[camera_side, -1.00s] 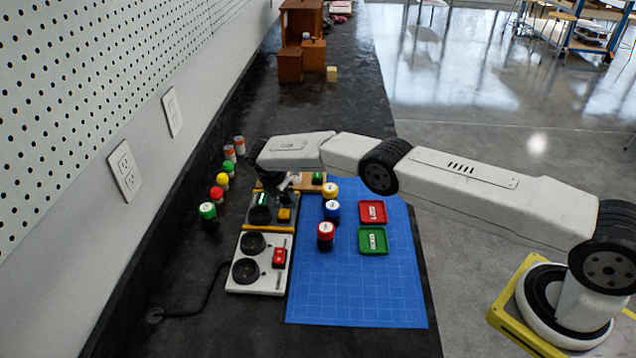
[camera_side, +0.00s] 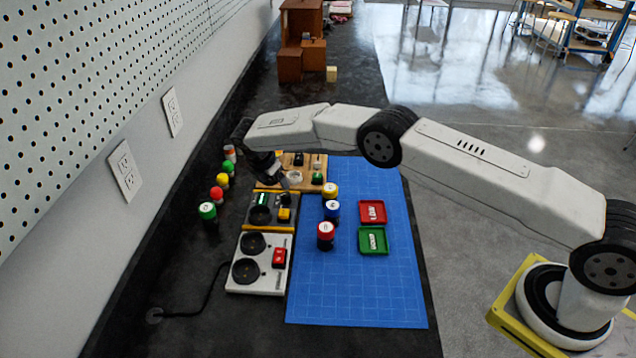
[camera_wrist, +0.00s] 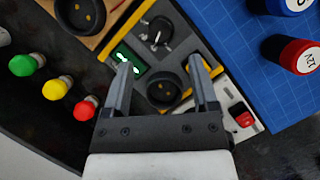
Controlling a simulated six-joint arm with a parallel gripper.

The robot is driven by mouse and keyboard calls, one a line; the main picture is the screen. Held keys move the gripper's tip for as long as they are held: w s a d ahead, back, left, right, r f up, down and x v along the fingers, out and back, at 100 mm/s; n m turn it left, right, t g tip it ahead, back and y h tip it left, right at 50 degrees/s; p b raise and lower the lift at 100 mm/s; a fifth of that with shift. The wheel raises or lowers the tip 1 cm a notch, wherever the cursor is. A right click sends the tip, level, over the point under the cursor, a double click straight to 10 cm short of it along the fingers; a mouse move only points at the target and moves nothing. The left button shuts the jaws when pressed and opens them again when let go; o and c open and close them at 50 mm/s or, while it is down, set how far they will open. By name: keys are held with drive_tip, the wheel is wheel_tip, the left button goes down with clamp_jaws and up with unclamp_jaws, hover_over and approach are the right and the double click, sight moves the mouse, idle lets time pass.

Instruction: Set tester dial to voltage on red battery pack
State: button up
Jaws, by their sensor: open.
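The tester (camera_side: 271,223) is a dark box with yellow edges, a lit green display (camera_wrist: 128,57) and a round black socket (camera_wrist: 163,92). Its black dial (camera_wrist: 157,35) with a light pointer shows beyond the fingertips in the wrist view. The red battery pack (camera_side: 325,238) stands upright on the blue mat; its white label appears to read 12V in the wrist view (camera_wrist: 292,55). My gripper (camera_wrist: 162,66) is open and empty. In the side view it hangs near the tester's far end, over the wooden board. The display's reading and dial setting are too small to tell.
Blue (camera_side: 332,212) and yellow (camera_side: 330,192) packs stand near the red one. Red (camera_side: 373,212) and green (camera_side: 373,241) trays lie on the mat. A white unit (camera_side: 259,272) adjoins the tester. The wooden board (camera_side: 302,165) lies beyond it. Several coloured-top pieces (camera_side: 217,193) line the left.

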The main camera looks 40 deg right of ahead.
drive_tip(key=shift+a+r, duration=0.15)
drive_tip(key=shift+r, duration=0.15)
drive_tip(key=m, duration=0.1)
drive_tip(key=m+y, duration=0.1)
drive_tip(key=shift+s+f+m, duration=0.15)
drive_tip(key=shift+f+m, duration=0.15)
drive_tip(key=shift+f, duration=0.05)
drive_tip(key=m+y, duration=0.1)
drive_tip(key=m+t, duration=0.1)
drive_tip(key=m, duration=0.1)
drive_tip(key=shift+s+d+f+y, duration=0.2)
drive_tip(key=shift+d+y, duration=0.15)
drive_tip(key=shift+y, duration=0.05)
drive_tip(key=m, duration=0.1)
drive_tip(key=m+y, duration=0.1)
drive_tip(key=m, duration=0.1)
drive_tip(key=shift+s+d+m+t, duration=0.3)
drive_tip(key=shift+s+m+t, duration=0.05)
drive_tip(key=shift+m+t, duration=0.05)
drive_tip(key=m, duration=0.2)
drive_tip(key=d+m+t+y, duration=0.1)
drive_tip(key=shift+s+d+r+m, duration=0.1)
drive_tip(key=shift+s+r+m, duration=0.1)
drive_tip(key=shift+s+m, duration=0.2)
drive_tip(key=m, duration=0.1)
drive_tip(key=d+m, duration=0.1)
drive_tip(key=s+m+t, duration=0.1)
drive_tip(key=m, duration=0.1)
drive_tip(key=shift+d+r, duration=0.25)
drive_tip(key=shift+r, duration=0.05)
